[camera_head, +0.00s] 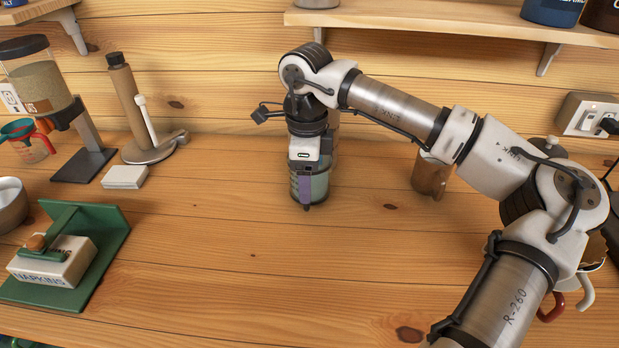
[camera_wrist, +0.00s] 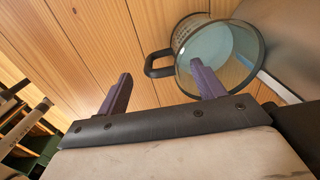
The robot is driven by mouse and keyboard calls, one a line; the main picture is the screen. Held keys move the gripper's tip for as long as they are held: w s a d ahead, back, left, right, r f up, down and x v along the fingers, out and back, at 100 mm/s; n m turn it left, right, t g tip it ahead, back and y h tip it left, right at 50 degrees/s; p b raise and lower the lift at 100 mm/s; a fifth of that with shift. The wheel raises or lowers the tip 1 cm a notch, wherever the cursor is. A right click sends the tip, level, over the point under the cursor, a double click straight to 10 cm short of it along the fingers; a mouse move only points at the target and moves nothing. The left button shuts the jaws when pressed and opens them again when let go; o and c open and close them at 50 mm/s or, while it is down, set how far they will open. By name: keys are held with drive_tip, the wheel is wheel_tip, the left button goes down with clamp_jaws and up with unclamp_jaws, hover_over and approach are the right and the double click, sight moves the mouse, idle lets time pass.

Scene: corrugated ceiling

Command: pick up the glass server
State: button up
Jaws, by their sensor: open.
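The glass server (camera_head: 320,186) is a clear vessel standing on the wooden counter, mostly hidden behind my gripper in the head view. In the wrist view the server (camera_wrist: 215,42) shows a dark rim, a black handle and a pale bluish inside. My gripper (camera_head: 306,200) points down at it, and its two purple fingers are spread apart in the wrist view (camera_wrist: 161,69). The right finger overlaps the server's rim and mouth in that view. The left finger is outside, over bare wood, with the handle between the fingertips. I cannot tell whether either finger touches the server.
A brown cup (camera_head: 431,176) stands to the right, partly behind my arm. The front middle counter is clear.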

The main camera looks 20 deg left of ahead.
drive_tip(key=shift+f, duration=1.6)
drive_tip(key=shift+c, duration=0.2)
clamp_jaws()
